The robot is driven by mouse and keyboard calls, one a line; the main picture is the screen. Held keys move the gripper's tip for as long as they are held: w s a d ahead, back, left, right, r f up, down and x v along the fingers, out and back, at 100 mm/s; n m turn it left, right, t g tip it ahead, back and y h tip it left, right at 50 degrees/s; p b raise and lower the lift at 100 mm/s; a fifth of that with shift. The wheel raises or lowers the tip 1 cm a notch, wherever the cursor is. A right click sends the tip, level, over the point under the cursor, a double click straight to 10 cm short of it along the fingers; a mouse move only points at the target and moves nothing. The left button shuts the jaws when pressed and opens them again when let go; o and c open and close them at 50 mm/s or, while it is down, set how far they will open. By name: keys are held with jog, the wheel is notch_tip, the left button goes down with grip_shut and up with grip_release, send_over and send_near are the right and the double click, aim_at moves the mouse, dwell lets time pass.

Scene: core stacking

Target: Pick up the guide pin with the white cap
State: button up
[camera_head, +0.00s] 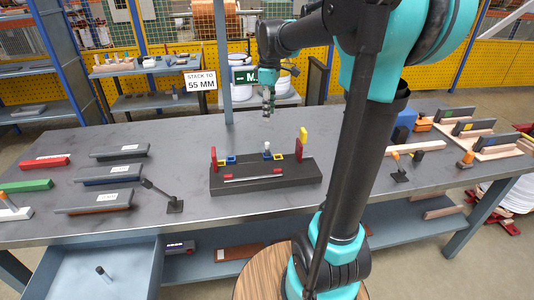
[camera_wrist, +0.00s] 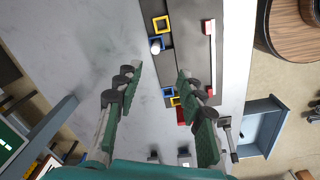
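A small upright pin with a white cap (camera_head: 267,148) stands on the black fixture (camera_head: 265,184), between blue and yellow square frames. In the wrist view the white-capped pin (camera_wrist: 156,46) shows from above beside a blue frame, ahead of the fingertips. My gripper (camera_head: 268,103) is above and behind the fixture in the head view, well clear of the pin. In the wrist view my gripper (camera_wrist: 160,72) is open, with nothing between its fingers. Another small dark pin (camera_head: 102,270) stands in the open drawer (camera_head: 118,284); its cap colour is hard to tell.
The fixture carries red posts, a yellow-topped post (camera_head: 303,136) and a metal rod (camera_head: 254,178). Dark blocks (camera_head: 108,172) lie at left. A small black stand (camera_head: 174,205) with a tilted arm is left of the fixture. Trays (camera_head: 470,128) are at right. Bare table (camera_head: 190,140) lies behind the fixture.

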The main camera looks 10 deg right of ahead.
aim_at(267, 143)
jog(key=shift+n, duration=0.7)
jog(key=f, duration=0.5)
jog(key=w+f, duration=0.1)
jog(key=f, duration=0.9)
jog(key=shift+w+a+f, duration=0.15)
jog(key=shift+w+f, duration=0.05)
jog(key=shift+w, duration=0.05)
grip_shut()
